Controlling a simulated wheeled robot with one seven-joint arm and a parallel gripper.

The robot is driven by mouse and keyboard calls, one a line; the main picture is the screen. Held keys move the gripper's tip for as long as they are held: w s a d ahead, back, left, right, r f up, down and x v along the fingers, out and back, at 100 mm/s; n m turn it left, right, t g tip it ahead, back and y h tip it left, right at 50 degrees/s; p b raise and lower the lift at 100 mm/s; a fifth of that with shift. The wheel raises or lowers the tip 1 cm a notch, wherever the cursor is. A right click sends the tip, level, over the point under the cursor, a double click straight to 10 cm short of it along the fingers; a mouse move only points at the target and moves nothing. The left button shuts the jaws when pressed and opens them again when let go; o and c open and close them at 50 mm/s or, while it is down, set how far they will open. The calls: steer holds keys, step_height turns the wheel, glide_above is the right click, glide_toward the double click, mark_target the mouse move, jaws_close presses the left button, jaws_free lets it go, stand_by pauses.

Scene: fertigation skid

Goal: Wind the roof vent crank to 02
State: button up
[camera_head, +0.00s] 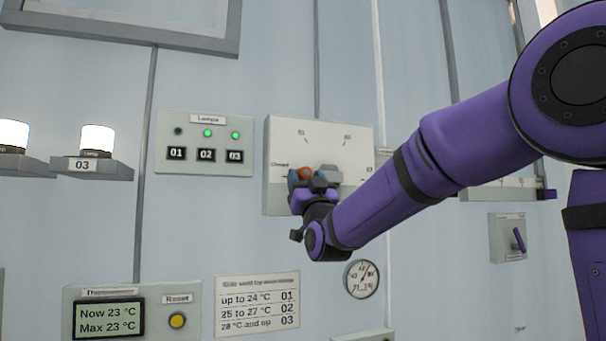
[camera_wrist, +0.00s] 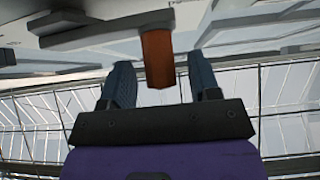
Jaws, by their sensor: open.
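The crank's dial panel (camera_head: 284,140) is a pale plate on the wall with tick marks, one labelled "Closed" at the left; my gripper and forearm hide its lower part. The crank's orange-brown handle (camera_head: 305,173) shows at my gripper (camera_head: 312,182). In the wrist view the orange handle (camera_wrist: 158,58) stands out from a dark grey crank arm (camera_wrist: 105,28). It lies between the two fingers of my gripper (camera_wrist: 165,88), with gaps on both sides. The fingers are open. The crank's pointing direction is hard to tell in the head view.
A lamp panel (camera_head: 185,165) shows 01 dark, 02 and 03 lit green. Below are a thermometer (camera_head: 137,290) reading 23 °C, a rule sheet (camera_head: 226,312) and a round gauge (camera_head: 361,278). Shelves with white lamps (camera_head: 97,141) jut out at left. A purple-handled switch (camera_head: 508,238) is at right.

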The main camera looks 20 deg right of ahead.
steer(key=shift+x, duration=1.25)
steer(key=shift+c, duration=0.4)
jaws_close()
